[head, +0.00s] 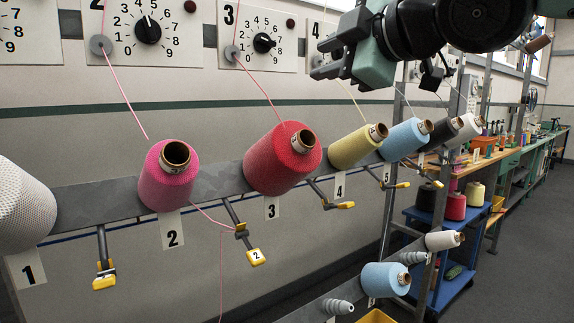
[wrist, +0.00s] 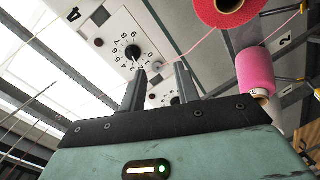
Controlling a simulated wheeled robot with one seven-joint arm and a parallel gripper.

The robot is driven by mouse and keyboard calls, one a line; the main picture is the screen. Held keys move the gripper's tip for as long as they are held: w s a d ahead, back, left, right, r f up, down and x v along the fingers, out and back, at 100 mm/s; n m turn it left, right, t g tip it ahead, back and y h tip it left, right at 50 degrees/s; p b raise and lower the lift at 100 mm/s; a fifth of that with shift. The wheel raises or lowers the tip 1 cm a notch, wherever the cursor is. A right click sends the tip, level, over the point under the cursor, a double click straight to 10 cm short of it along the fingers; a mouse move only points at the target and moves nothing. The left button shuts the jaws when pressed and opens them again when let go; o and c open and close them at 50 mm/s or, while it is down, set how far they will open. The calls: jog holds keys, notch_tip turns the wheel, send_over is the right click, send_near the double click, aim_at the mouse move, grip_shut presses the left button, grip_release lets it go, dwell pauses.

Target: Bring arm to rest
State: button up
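My gripper (head: 322,62) is at the top right of the head view, in front of the wall dial panels and above the row of yarn cones. In the wrist view its two fingers (wrist: 160,82) stand apart with nothing visible between them. The arm reaches in from the top right and is clear of the cones. The wrist view also shows a dial panel (wrist: 118,45) beyond the fingers, with a red cone (wrist: 232,12) and a pink cone (wrist: 256,72) at right.
The pink cone 2 (head: 166,190), red cone 3 (head: 275,165) and yellow cone 4 (head: 350,149) sit on a grey rail (head: 215,182). A blue cart (head: 455,285) and floor lie at right.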

jog(key=s+f+m+g+h, duration=0.2)
jog(key=s+f+m+g, duration=0.15)
jog(key=f, duration=0.85)
jog(key=s+f+m+g+h, duration=0.3)
jog(key=s+f, duration=0.1)
jog(key=f, duration=0.8)
jog(key=s+d+f+m+g+h, duration=0.1)
jog(key=s+d+f+m+g, duration=0.2)
jog(key=s+f, duration=0.4)
jog(key=s+d+f+m+g+h, duration=0.2)
jog(key=s+d+f+m+g, duration=0.1)
jog(key=s+f, duration=0.5)
jog(key=shift+s+d+g, duration=0.55)
jog(key=shift+s+g, duration=0.1)
jog(key=shift+s, duration=0.3)
